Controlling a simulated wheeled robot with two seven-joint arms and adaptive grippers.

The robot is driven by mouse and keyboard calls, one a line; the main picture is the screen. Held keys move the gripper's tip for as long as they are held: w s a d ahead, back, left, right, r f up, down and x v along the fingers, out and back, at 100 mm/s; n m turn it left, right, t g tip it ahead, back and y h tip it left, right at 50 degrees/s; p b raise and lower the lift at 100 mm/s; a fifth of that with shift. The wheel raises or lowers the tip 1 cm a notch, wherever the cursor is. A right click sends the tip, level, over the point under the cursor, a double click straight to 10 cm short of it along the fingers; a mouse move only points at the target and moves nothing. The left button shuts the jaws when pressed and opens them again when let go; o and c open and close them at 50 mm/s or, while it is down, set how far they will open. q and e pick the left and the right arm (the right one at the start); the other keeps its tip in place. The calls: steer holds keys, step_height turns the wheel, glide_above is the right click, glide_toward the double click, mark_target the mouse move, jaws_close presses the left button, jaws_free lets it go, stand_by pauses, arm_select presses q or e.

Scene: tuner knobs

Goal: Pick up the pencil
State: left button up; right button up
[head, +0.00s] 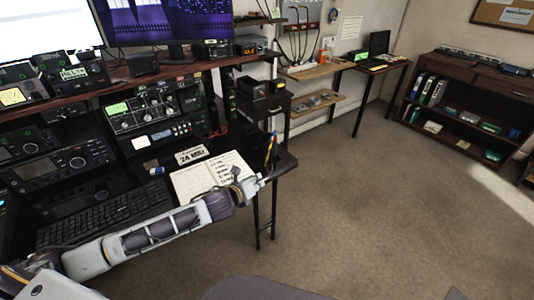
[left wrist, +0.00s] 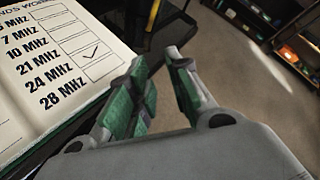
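A thin yellow pencil (head: 268,152) stands tilted at the right end of the desk, beside a blue-tipped item. A short part of what looks like the pencil (left wrist: 153,14) shows at the top of the left wrist view, beyond the fingers. Its lower end is hard to make out. My left gripper (head: 263,179) is just in front of and below it, past the open notebook's right edge. In the left wrist view its two green-padded fingers (left wrist: 162,78) are apart, with nothing between them. My right gripper is not in view.
The open notebook (head: 207,176) lies on the desk under and behind my left arm; its list of frequencies (left wrist: 60,55) shows close up. A keyboard (head: 103,207) and radios (head: 60,165) fill the left. The carpet (head: 350,190) right of the desk is clear.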

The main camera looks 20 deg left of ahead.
mark_target(269, 151)
arm_select(q)
steer(key=a+r+m, duration=0.1)
steer(key=m, duration=0.1)
steer(key=w+a+r+m, duration=0.1)
steer(key=m, duration=0.1)
steer(key=w+r+m+t, duration=0.1)
steer(key=m, duration=0.1)
steer(key=shift+w+a+h, duration=0.2)
steer(key=shift+a+h, duration=0.1)
steer(key=shift+a, duration=0.1)
steer(key=shift+w+a+r+m, duration=0.2)
steer(key=shift+a+r+m, duration=0.15)
steer(key=shift+m, duration=0.45)
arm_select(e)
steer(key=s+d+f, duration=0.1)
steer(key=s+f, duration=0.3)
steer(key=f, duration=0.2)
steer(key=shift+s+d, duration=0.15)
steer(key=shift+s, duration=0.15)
arm_select(q)
steer(key=shift+w+f, duration=0.1)
